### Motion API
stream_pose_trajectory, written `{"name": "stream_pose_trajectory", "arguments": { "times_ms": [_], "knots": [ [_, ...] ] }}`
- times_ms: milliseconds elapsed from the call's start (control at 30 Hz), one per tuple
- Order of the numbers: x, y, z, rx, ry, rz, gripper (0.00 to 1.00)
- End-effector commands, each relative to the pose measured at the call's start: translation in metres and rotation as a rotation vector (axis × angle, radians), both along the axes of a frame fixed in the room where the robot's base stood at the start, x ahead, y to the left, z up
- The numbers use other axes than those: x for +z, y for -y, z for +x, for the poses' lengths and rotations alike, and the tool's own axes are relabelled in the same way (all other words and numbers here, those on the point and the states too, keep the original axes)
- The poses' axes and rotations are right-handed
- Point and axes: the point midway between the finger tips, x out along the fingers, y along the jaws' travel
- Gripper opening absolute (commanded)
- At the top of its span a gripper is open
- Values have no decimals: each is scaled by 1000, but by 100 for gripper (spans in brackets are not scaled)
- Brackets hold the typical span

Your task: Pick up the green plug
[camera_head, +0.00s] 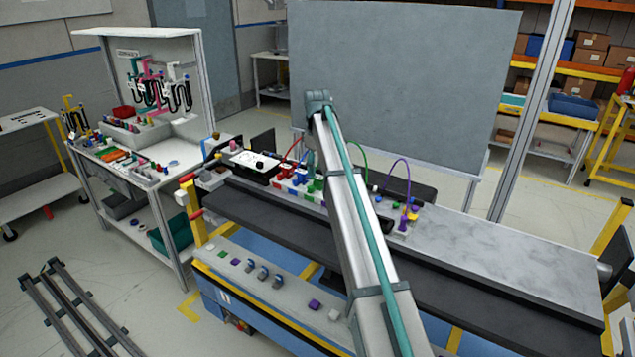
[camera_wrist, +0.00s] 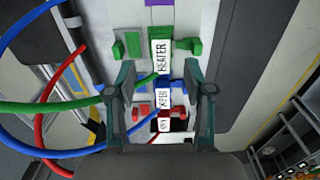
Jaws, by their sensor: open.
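In the wrist view, the green plug (camera_wrist: 161,57) carries a white label reading HEATER, and a green cable (camera_wrist: 60,106) runs to it from the left. Green socket parts (camera_wrist: 188,48) flank it. My gripper (camera_wrist: 163,92) is open and empty. Its two fingers stand apart, left and right, with the plug beyond the gap between them. I cannot tell the remaining distance from this view. In the head view, green parts (camera_head: 315,186) show on the dashboard module beside my arm, which hides most of the gripper.
A blue plug (camera_wrist: 163,92) and a red plug (camera_wrist: 163,123) with cables sit in line with the green one. Blue and red cables loop at the left of the wrist view. A purple cable (camera_head: 400,165) arches at the module's right. The grey tabletop (camera_head: 500,245) further right is bare.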

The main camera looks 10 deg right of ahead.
Motion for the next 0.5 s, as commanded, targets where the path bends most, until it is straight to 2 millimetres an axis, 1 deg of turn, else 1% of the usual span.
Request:
{"name": "stream_pose_trajectory", "arguments": {
  "times_ms": [200, 300, 500],
  "knots": [
    [-28, -2, -3, 0, -3, 0, 52],
    [-37, -2, -3, 0, -1, 0, 52],
    [-41, -1, -2, 0, 0, 0, 52]
  ]
}}
